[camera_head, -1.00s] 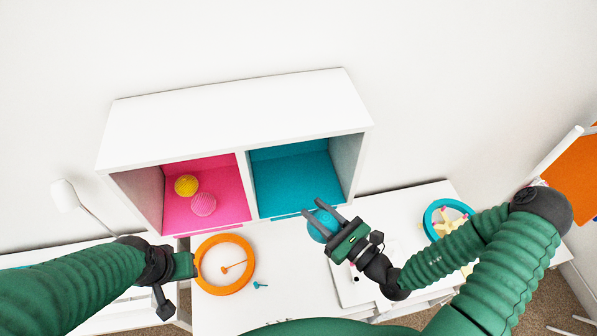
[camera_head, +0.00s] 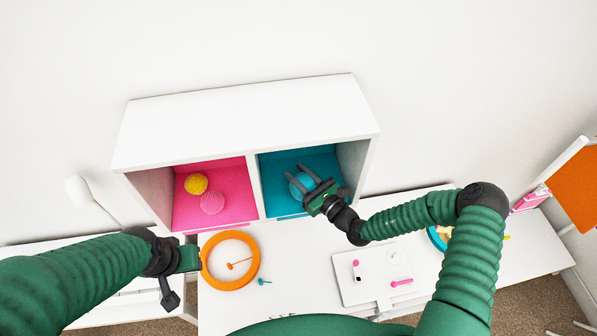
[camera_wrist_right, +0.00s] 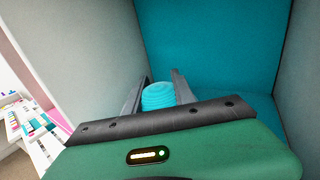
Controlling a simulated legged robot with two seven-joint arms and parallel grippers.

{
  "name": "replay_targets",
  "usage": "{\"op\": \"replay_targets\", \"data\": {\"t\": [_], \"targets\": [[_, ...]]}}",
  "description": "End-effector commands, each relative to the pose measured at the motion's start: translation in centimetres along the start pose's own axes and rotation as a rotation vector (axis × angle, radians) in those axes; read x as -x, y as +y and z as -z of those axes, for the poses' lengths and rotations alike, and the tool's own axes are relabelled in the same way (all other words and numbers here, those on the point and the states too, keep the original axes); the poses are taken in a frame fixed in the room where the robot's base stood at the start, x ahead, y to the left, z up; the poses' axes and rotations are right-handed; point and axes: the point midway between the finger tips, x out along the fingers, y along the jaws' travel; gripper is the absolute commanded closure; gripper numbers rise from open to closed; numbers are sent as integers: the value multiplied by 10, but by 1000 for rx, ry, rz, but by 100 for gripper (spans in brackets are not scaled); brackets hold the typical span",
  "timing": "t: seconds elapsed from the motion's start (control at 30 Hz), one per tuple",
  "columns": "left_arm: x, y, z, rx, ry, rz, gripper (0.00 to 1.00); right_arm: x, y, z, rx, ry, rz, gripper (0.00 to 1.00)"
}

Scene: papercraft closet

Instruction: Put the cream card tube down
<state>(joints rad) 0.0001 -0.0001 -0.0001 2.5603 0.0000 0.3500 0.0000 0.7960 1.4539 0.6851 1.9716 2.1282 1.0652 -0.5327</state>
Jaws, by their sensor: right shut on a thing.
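I cannot make out a cream card tube in any view. My right gripper (camera_head: 298,174) is shut on a ribbed blue ball (camera_head: 302,184), inside the teal right-hand compartment (camera_head: 328,160) of the white closet. In the right wrist view the ball (camera_wrist_right: 158,96) sits between the two grey fingers, with teal surfaces behind it. Whether the ball touches the compartment floor is unclear. My left gripper (camera_head: 196,260) is at the left edge of an orange ring (camera_head: 207,274); its fingers are hidden or too small to judge.
The pink left-hand compartment (camera_head: 232,180) holds a yellow ball (camera_head: 196,184) and a pink ball (camera_head: 212,203). A small blue piece (camera_head: 264,281) lies near the ring. A white board (camera_head: 350,292) with small pieces lies at right on the white desk (camera_head: 290,255).

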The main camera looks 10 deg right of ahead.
Motion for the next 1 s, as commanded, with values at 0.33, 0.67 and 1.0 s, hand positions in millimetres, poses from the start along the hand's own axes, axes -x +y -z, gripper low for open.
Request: {"op": "replay_targets", "data": {"t": [0.33, 0.67, 1.0], "targets": [[2, 0, 1, 0, 0, 0, 65, 1, 0, 6, 2, -1, 0, 56], [2, 0, 1, 0, 0, 0, 65, 1, 0, 5, 2, -1, 0, 47], [-26, 0, -6, 0, 0, 0, 65, 60, -1, 11, 2, 1, 3, 47]]}}
